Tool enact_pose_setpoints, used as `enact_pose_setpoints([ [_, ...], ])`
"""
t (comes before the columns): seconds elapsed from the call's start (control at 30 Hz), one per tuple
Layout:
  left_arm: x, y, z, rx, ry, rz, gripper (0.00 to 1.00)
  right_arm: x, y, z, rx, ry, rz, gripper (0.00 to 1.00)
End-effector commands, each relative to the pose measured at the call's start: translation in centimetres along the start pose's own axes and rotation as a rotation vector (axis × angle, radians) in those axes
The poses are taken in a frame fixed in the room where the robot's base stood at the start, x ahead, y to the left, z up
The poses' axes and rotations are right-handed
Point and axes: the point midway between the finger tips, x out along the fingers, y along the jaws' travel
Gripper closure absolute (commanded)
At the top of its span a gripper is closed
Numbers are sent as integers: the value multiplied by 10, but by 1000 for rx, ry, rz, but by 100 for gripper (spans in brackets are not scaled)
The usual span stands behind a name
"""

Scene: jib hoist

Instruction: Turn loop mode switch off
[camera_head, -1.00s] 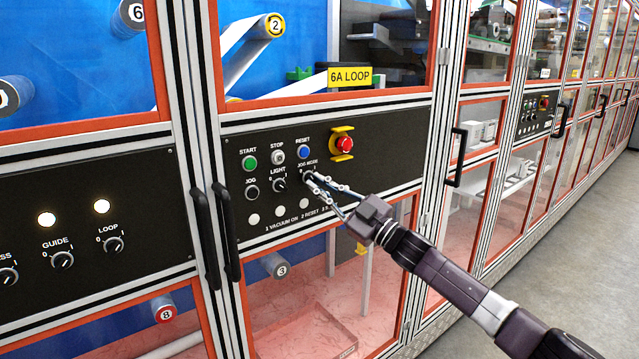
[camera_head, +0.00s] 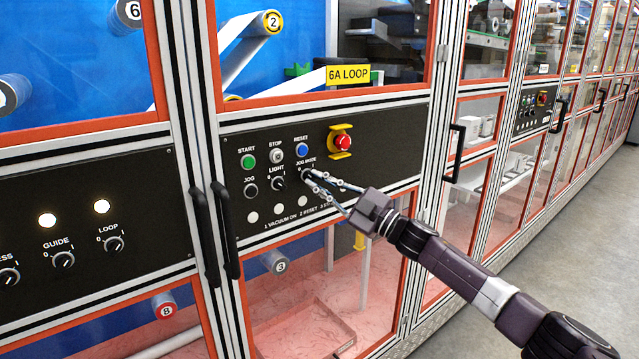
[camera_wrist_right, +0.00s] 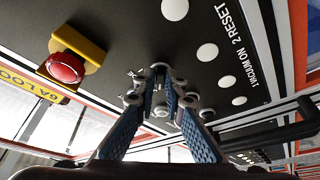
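My right gripper (camera_head: 310,181) reaches in from the lower right to a black rotary knob (camera_head: 306,174) on the middle panel. The small label above this knob seems to read JOG MODE. The fingertips are at the knob and partly cover it. In the right wrist view the blue-padded fingers (camera_wrist_right: 158,95) converge on either side of the knob; whether they press on it is unclear. A separate knob labelled LOOP (camera_head: 112,243) is on the left panel, its pointer tilted toward the upper right. My left gripper is not in view.
Close to the right gripper are the red emergency stop (camera_head: 343,143) in its yellow guard, the blue RESET button (camera_head: 301,150) and the LIGHT knob (camera_head: 279,183). Black door handles (camera_head: 226,230) stand out between the panels. Open floor (camera_head: 560,230) lies at right.

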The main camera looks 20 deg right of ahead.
Motion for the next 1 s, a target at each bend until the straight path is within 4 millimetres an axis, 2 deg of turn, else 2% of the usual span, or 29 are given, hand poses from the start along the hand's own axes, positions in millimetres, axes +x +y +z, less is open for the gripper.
enact_pose_setpoints([
  [0.03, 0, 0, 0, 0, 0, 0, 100, 0, 2, -1, 0, 1, 2, 84],
  [0.13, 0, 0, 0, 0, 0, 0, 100, 0, 1, -1, 0, 1, 2, 73],
  [0.4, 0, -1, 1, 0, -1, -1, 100, 0, 0, 0, 2, 1, 0, 73],
  [0.53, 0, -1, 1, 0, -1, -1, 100, -8, -1, 1, 3, 0, 0, 73],
  [1.0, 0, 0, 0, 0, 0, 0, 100, -94, -1, 1, 1, -3, -2, 73],
])
